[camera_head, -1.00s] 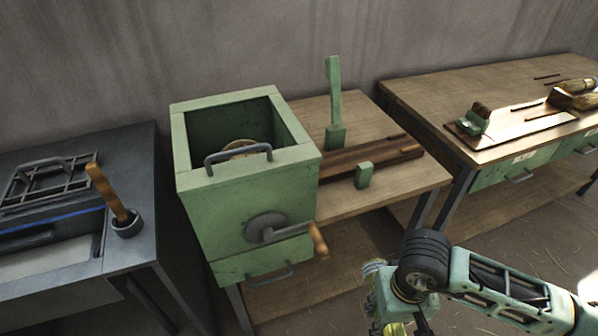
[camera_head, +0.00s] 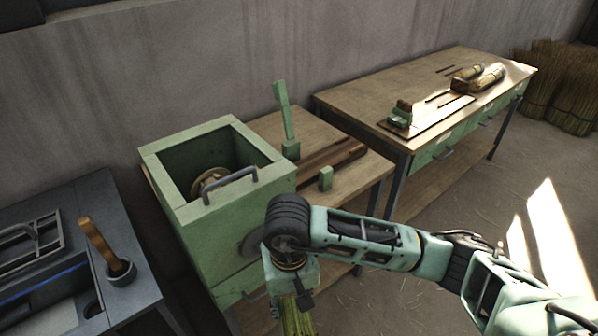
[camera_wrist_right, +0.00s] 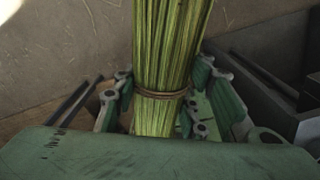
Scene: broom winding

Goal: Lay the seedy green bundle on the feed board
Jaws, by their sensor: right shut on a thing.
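The green bundle (camera_head: 298,318) hangs below my right gripper (camera_head: 290,293) at the bottom of the head view, in front of the green box. In the right wrist view the bundle (camera_wrist_right: 172,50) is a sheaf of green stalks tied with a brown band, and the fingers are shut around it near the band. Its seedy end does not show clearly. The likely feed board is the wooden top (camera_head: 350,183) just right of the box, apart from the bundle. My left gripper is not in view.
The green box (camera_head: 215,215) has an open top and a handle. A green upright lever (camera_head: 284,112) and a small green block (camera_head: 325,178) stand on the wooden top.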

